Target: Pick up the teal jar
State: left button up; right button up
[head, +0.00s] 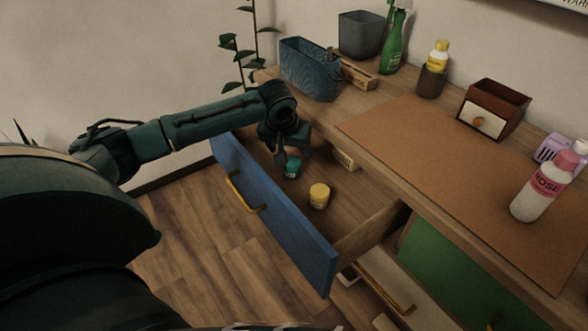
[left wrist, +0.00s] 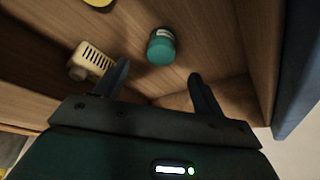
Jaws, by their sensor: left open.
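The teal jar (head: 292,167) stands in the open blue-fronted drawer (head: 285,222), towards its left end. It also shows in the left wrist view (left wrist: 161,47), beyond and between my fingertips, with a pale label on its side. My left gripper (head: 291,156) is just above and beside the jar in the head view, partly covering it. In the left wrist view my left gripper (left wrist: 158,75) has its two fingers spread, with nothing between them. I cannot tell whether a finger touches the jar. My right gripper is not in view.
A yellow-lidded jar (head: 319,195) stands in the drawer, right of the teal jar. A cream slotted object (head: 345,159) lies near the drawer's back; it shows in the wrist view (left wrist: 91,60). The desktop above holds a blue basket (head: 309,69) and bottles.

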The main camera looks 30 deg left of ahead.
aim_at(292, 162)
pick_arm(q)
jog(key=b+x, duration=0.1)
jog(key=x, duration=0.7)
jog(key=shift+a+f+b, duration=0.1)
jog(key=shift+f+b, duration=0.2)
jog(key=shift+b, duration=0.1)
jog(key=shift+c, duration=0.4)
jog(key=c, duration=1)
jog(key=shift+r, duration=0.1)
jog(key=shift+c, duration=0.2)
